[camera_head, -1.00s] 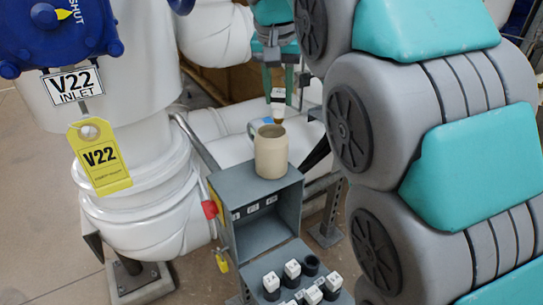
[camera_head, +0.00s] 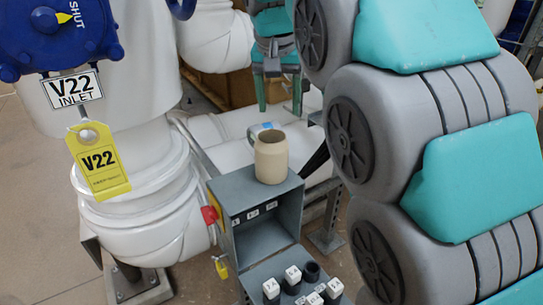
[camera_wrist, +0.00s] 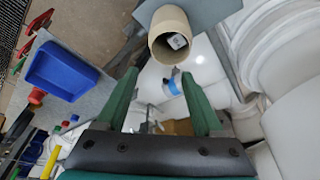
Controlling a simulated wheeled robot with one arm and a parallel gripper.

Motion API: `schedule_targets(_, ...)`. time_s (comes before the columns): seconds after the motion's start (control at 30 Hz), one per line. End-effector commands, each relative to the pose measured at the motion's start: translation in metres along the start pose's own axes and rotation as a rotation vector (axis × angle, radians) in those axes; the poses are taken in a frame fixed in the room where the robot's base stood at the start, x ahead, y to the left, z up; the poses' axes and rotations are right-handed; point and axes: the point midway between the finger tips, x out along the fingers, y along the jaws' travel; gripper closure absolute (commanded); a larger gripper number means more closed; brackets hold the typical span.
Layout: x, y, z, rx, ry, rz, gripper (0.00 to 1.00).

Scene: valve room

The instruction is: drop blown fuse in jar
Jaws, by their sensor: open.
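The tan jar (camera_head: 271,158), a mug-like pot with a handle, stands upright on top of the grey fuse box (camera_head: 231,190). In the wrist view I look into the jar (camera_wrist: 158,54), and a white-ended fuse (camera_wrist: 177,41) lies inside it. My gripper (camera_head: 279,108) is behind and above the jar in the head view, with its green fingers apart and nothing between them. The wrist view shows the same open gripper (camera_wrist: 159,76), clear of the jar's rim. The head view does not show the jar's contents.
Several white-topped fuses (camera_head: 292,276) stand in holders on the box's lower panel, beside an empty black holder (camera_head: 311,271). White pipework with a yellow V22 tag (camera_head: 99,157) is on the left. A blue tray (camera_wrist: 62,71) shows in the wrist view.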

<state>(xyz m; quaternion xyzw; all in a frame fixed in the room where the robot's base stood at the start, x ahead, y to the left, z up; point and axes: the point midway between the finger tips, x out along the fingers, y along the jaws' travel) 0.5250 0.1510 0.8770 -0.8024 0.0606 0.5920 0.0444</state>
Motion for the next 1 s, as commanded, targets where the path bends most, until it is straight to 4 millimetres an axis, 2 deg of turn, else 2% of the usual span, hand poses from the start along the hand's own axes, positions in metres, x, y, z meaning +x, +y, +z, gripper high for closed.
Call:
schedule_targets(0.17,-0.006,0.0,-0.001,0.0,0.002,-0.001,0.31)
schedule_targets(0.37,-0.022,0.0,-0.001,0.0,0.001,-0.001,0.31)
schedule_targets(0.8,-0.076,0.0,-0.002,0.0,0.002,-0.001,0.31)
schedule_targets(1.0,-0.078,0.0,0.0,0.0,0.0,0.0,0.31)
